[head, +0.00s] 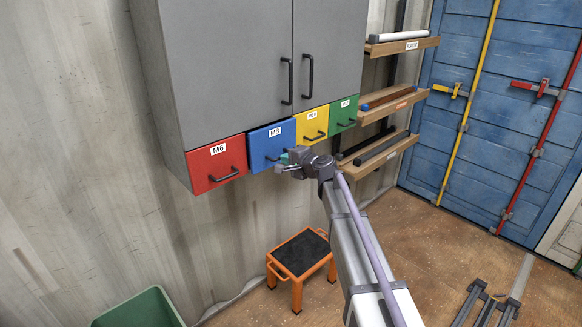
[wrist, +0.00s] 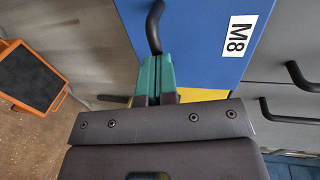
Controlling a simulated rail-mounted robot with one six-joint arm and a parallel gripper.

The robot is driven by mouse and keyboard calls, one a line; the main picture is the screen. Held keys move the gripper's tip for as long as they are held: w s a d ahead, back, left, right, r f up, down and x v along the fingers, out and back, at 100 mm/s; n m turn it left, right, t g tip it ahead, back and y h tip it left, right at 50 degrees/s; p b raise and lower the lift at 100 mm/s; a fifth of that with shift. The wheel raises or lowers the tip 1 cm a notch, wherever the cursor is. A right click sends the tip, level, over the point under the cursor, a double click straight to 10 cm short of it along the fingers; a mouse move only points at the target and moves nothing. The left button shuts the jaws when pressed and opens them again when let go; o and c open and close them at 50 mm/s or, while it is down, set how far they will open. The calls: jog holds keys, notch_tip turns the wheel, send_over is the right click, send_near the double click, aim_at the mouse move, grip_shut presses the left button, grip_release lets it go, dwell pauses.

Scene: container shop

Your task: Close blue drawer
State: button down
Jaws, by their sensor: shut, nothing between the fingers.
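The blue drawer (head: 266,137), labelled M8, is in the bottom row of the grey wall cabinet, between the red and yellow drawers. It fills much of the wrist view (wrist: 190,35); how far it stands out cannot be told exactly. Its dark bar handle (wrist: 153,30) is at the upper middle there. My gripper (head: 284,158) is in front of the blue drawer, near the lower right of its face. In the wrist view its teal fingers (wrist: 153,58) are together and empty, with their tips close by the handle's end. Whether they touch it I cannot tell.
The red drawer (head: 217,164) is to the left; the yellow (head: 312,124) and green (head: 343,114) drawers are to the right. Grey cabinet doors (head: 230,60) are above. An orange step stool (head: 287,267) stands below. Wooden shelves (head: 392,100) hang at the right.

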jog(key=shift+w+a+r, duration=0.1)
jog(key=shift+w+a, duration=0.6)
jog(key=shift+w, duration=0.35)
jog(key=shift+r, duration=0.1)
jog(key=p+v, duration=0.3)
jog(key=v, duration=1.1)
jog(key=s+d+f+n+g+h, duration=0.1)
jog(key=s+f+n+g+h, duration=0.2)
jog(key=s, duration=0.7)
jog(key=s+d+f+n+g+h, duration=0.1)
jog(key=s+f+n+g+h, duration=0.2)
jog(key=s, duration=0.7)
jog(key=s+d+f+n+g+h, duration=0.1)
jog(key=s+f+n+g+h, duration=0.2)
jog(key=s+f+g, duration=0.3)
jog(key=s+f+n, duration=0.1)
jog(key=s, duration=0.4)
jog(key=shift+d+f+n+g, duration=0.15)
jog(key=shift+f+n+g, duration=0.15)
jog(key=shift+n, duration=0.1)
jog(key=shift+s, duration=0.1)
